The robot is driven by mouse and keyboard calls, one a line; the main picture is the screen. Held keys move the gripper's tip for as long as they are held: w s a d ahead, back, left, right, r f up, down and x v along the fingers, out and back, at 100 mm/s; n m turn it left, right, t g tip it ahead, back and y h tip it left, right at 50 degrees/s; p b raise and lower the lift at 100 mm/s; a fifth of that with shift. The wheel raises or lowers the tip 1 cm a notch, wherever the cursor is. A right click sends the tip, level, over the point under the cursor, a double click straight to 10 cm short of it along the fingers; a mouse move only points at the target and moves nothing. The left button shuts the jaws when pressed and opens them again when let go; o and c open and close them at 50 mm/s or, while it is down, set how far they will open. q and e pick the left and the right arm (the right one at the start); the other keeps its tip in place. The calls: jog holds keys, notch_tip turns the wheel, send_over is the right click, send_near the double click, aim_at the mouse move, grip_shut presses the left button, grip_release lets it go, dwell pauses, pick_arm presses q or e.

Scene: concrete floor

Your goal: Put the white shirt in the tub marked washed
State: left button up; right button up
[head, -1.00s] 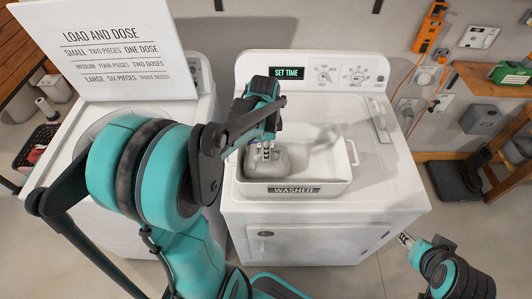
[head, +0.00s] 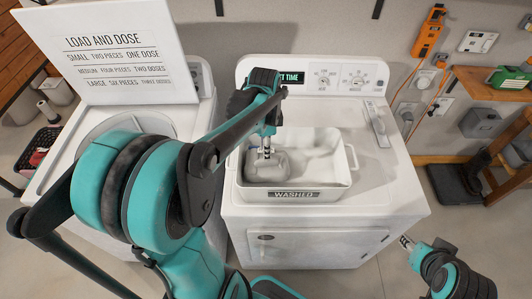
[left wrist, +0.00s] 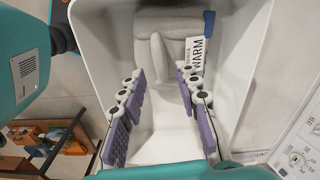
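The tub marked washed (head: 293,194) is white and stands on top of the right-hand white machine; its walls also show in the left wrist view (left wrist: 238,75). A pale grey-white folded garment, likely the white shirt (head: 290,168), lies inside it. In the left wrist view the shirt (left wrist: 165,22) lies at the far end of the tub, with a white tag reading WARM (left wrist: 196,55) and a blue piece on it. My left gripper (head: 265,153) is above the tub. Its purple-padded fingers (left wrist: 165,98) are spread with nothing between them. My right gripper (head: 407,242) is low at the right, small in view.
A sign board (head: 115,50) about loads and doses stands over the left-hand machine (head: 60,180). A dark basket (head: 38,148) sits on the floor at far left. The machine top right of the tub is mostly clear.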

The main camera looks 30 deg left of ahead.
pick_arm(q)
notch_tip(320, 180, up, 7)
jog(key=p, duration=0.1)
jog(key=s+d+f+n+t, duration=0.1)
jog(key=s+d+n+t, duration=0.6)
jog(key=d+n, duration=0.3)
jog(key=shift+s+d+f, duration=0.3)
jog(key=shift+s+d, duration=0.35)
jog(key=shift+s, duration=0.1)
